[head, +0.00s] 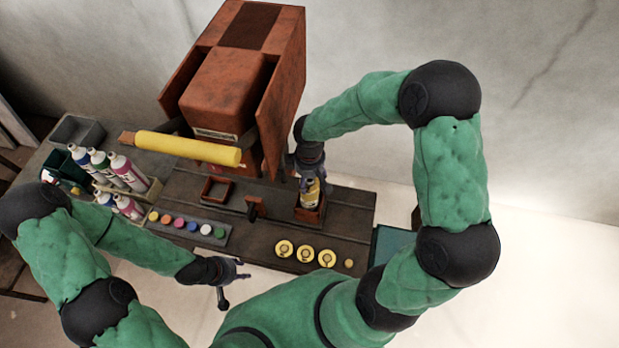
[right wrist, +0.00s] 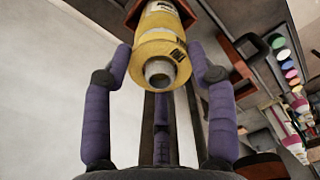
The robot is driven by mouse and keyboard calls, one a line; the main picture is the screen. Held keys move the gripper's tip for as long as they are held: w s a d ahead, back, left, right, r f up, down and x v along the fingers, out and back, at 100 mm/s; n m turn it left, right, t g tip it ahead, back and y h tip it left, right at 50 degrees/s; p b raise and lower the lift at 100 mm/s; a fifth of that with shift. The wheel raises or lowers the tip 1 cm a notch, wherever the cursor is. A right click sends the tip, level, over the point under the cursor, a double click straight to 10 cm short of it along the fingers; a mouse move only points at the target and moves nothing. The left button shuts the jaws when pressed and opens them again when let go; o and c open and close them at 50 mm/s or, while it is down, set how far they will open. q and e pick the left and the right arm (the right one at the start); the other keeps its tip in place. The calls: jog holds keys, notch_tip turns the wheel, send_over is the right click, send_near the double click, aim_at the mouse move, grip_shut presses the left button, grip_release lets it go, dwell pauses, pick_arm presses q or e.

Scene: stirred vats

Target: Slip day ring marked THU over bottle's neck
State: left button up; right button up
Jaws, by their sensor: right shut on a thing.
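The bottle (head: 309,201) stands in a small brown open box (head: 310,217) on the dark table; its white, dark-printed label (right wrist: 166,11) shows in the right wrist view. A yellow ring (right wrist: 160,48) with small dark letters, hard to read, surrounds the bottle's top, and the pale neck mouth (right wrist: 158,73) shows through it. My right gripper (head: 310,184) is over the bottle, its purple fingers (right wrist: 163,70) shut on the yellow ring from both sides. How far down the ring sits is unclear. My left gripper (head: 232,281) is open and empty in front of the table.
Several yellow discs (head: 305,254) lie along the front edge. A strip of coloured paint pots (head: 192,226), an empty brown tray (head: 215,190) and bottles in a rack (head: 125,180) are to the left. A yellow roller (head: 187,147) and large brown cabinet (head: 224,92) stand behind.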

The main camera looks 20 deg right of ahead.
jog(key=shift+f+b, duration=0.35)
jog(key=shift+f, duration=0.15)
jog(key=o, duration=1)
jog(key=shift+c, duration=0.2)
notch_tip(320, 180, up, 12)
dwell(0.8)
